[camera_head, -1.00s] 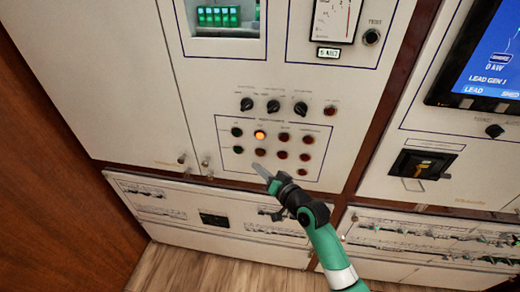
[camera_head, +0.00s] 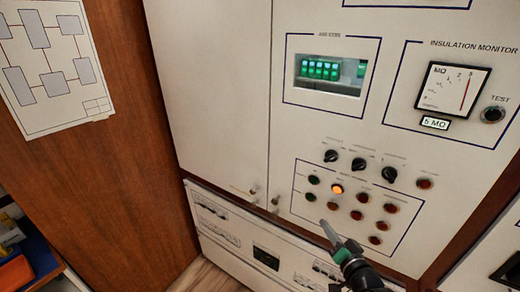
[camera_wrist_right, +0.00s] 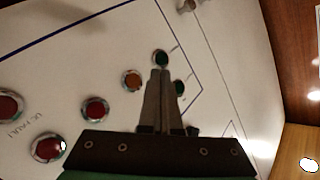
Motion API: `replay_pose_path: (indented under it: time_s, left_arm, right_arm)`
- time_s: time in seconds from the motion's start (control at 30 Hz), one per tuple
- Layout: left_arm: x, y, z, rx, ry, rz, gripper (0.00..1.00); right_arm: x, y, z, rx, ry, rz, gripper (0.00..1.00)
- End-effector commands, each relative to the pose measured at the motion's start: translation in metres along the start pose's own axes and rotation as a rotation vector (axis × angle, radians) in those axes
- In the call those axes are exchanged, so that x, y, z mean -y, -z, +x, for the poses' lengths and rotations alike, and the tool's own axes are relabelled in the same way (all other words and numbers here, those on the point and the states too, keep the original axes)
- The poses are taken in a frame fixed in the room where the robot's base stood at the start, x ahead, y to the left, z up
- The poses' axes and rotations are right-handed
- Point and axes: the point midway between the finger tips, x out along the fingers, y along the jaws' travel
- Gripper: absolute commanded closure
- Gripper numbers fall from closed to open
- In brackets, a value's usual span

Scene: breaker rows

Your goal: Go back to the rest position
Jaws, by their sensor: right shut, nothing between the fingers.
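My right gripper (camera_head: 336,236) is in front of the lower edge of the button panel (camera_head: 309,218) in the head view. Its fingers are together and hold nothing. In the right wrist view the shut fingers (camera_wrist_right: 162,85) point toward a dark green button (camera_wrist_right: 160,58). I cannot tell whether they touch the panel. An amber button (camera_head: 337,189) is lit in the upper row. My left gripper is not in view.
Three black rotary knobs (camera_head: 359,164) sit above the buttons. A breaker window (camera_head: 326,69) and an insulation meter (camera_head: 452,88) are higher up. Drawer fronts (camera_head: 240,238) lie below. A brown wood panel (camera_head: 120,180) with a diagram sheet (camera_head: 55,60) stands at left.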

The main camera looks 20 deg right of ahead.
Motion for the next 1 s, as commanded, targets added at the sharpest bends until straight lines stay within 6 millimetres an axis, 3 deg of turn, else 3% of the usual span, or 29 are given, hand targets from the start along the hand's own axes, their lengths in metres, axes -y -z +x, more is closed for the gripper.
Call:
replay_pose_path:
  time_s: [0.13, 0.23, 0.37, 0.47, 0.6, 0.73, 0.8, 0.87, 0.9, 1.0]
  left_arm:
    - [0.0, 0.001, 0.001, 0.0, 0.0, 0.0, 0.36]
    - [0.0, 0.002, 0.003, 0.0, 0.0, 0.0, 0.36]
    - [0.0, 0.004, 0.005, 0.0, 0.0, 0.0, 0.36]
    - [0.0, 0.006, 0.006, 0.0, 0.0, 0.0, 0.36]
    - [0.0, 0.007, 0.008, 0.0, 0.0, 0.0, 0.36]
    - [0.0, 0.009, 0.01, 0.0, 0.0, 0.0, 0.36]
    - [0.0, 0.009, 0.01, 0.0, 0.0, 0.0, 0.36]
    - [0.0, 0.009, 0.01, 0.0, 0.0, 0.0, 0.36]
    - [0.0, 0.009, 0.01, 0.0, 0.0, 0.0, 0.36]
    - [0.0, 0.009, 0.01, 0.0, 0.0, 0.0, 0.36]
  right_arm:
    - [0.009, -0.002, 0.001, 0.006, 0.014, -0.003, 1.0]
    - [0.048, 0.006, 0.008, -0.004, 0.076, -0.016, 1.0]
    - [0.134, 0.051, 0.003, -0.094, 0.222, -0.054, 1.0]
    - [0.21, 0.096, -0.019, -0.195, 0.345, -0.103, 1.0]
    - [0.304, 0.159, -0.075, -0.365, 0.495, -0.19, 1.0]
    - [0.369, 0.213, -0.15, -0.557, 0.595, -0.277, 1.0]
    - [0.389, 0.238, -0.192, -0.663, 0.621, -0.322, 1.0]
    - [0.397, 0.255, -0.224, -0.745, 0.623, -0.358, 1.0]
    - [0.398, 0.263, -0.241, -0.792, 0.613, -0.383, 1.0]
    - [0.39, 0.275, -0.267, -0.871, 0.555, -0.456, 1.0]
